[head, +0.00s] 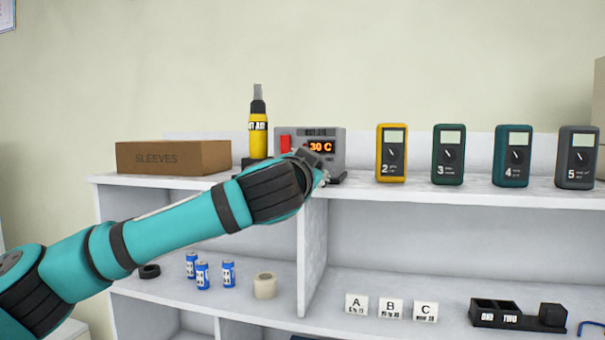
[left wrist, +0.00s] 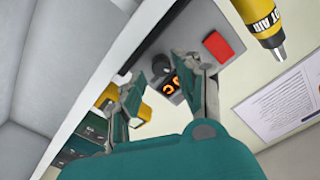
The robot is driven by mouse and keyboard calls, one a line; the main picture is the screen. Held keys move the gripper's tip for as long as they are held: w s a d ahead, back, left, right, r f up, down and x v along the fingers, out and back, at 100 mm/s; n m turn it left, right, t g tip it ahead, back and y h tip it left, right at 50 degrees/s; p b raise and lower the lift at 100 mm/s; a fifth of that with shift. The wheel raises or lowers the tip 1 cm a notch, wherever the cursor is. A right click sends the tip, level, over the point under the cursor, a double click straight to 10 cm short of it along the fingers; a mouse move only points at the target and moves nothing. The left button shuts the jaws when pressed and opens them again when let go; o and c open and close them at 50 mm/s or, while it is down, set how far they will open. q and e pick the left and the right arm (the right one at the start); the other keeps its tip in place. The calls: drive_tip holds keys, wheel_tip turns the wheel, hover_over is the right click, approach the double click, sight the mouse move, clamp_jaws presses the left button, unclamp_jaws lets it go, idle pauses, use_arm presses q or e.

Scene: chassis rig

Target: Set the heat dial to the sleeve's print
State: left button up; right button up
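The grey hot-air station (head: 338,145) stands on the upper shelf, with a red switch (head: 285,143) and an orange display (head: 321,147). The display reads "30 C"; anything left of that is hidden by my gripper in the head view. My left gripper (head: 318,170) is in front of the station's lower front and hides the dial there. In the left wrist view, the dark dial (left wrist: 161,68) shows beyond and between the two spread fingers (left wrist: 158,90); I see no contact. A brown box marked SLEEVES (head: 173,157) lies left on the shelf. My right gripper is out of view.
A yellow hot-air tool (head: 258,130) stands upright beside the station. Several numbered meters (head: 392,153) stand to the right. The lower shelf holds blue cans (head: 202,275), a tape roll (head: 265,286), A, B, C cards (head: 390,308) and a black holder (head: 518,316).

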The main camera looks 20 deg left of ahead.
use_arm(q)
drive_tip(key=s, duration=0.9)
drive_tip(key=shift+s, duration=0.2)
